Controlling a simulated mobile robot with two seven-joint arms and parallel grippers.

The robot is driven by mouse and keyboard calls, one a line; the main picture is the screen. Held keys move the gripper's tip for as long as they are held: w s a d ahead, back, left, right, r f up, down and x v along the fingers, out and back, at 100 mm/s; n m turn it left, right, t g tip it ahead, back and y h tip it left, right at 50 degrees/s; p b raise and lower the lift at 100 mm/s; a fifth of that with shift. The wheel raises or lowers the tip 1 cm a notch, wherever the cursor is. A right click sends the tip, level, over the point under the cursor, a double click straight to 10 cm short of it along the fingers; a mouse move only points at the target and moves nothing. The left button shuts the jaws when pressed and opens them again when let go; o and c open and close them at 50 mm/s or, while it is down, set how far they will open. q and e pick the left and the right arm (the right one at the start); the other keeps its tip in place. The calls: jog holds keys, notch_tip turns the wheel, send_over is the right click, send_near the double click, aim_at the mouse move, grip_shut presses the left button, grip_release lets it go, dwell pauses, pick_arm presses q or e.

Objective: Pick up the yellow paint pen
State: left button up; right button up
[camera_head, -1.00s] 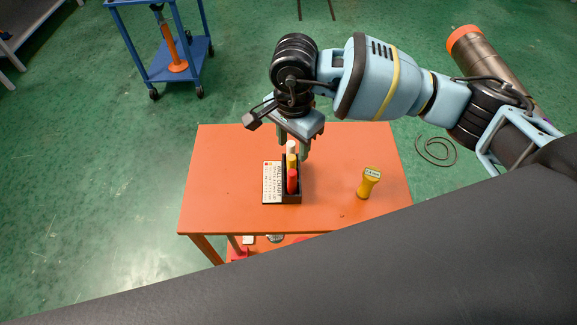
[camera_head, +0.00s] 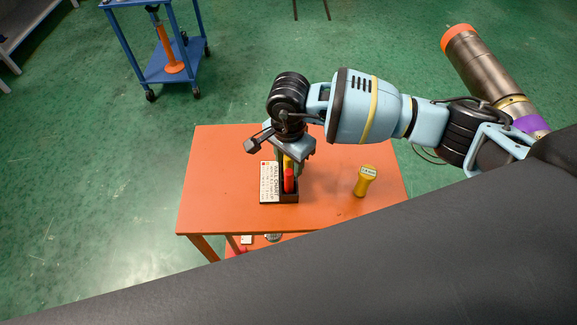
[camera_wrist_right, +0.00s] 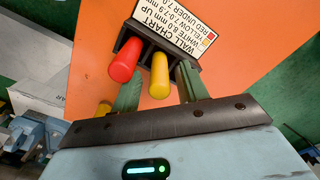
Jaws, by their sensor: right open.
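The yellow paint pen (camera_head: 288,162) stands in a black holder (camera_head: 291,198) on the orange table, behind a red pen (camera_head: 289,181) in the head view. In the right wrist view the yellow pen (camera_wrist_right: 159,77) shows between my right gripper's two green fingers, with the red pen (camera_wrist_right: 124,60) just outside them on the left. My right gripper (camera_head: 291,158) is open and low over the holder, its fingers on either side of the yellow pen. I cannot tell whether they touch it. My left gripper is out of view.
A wall chart card (camera_head: 268,183) lies left of the holder. A yellow gauge-like object (camera_head: 364,181) stands to the right on the orange table (camera_head: 220,205). The tabletop between them is clear. A blue cart (camera_head: 170,70) stands at the back left.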

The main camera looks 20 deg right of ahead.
jog(key=shift+f, duration=0.2)
grip_shut()
jog(key=shift+r, duration=0.15)
notch_tip(320, 180, up, 10)
jog(key=shift+f, duration=0.1)
jog(key=shift+s+d+n, duration=0.3)
jog(key=shift+d+n, duration=0.1)
jog(key=shift+n, duration=0.1)
jog(key=s+d+n, duration=0.7)
jog(key=s+n, duration=0.1)
jog(key=n, duration=0.3)
jog(key=shift+s+r, duration=0.3)
jog(key=shift+s, duration=0.05)
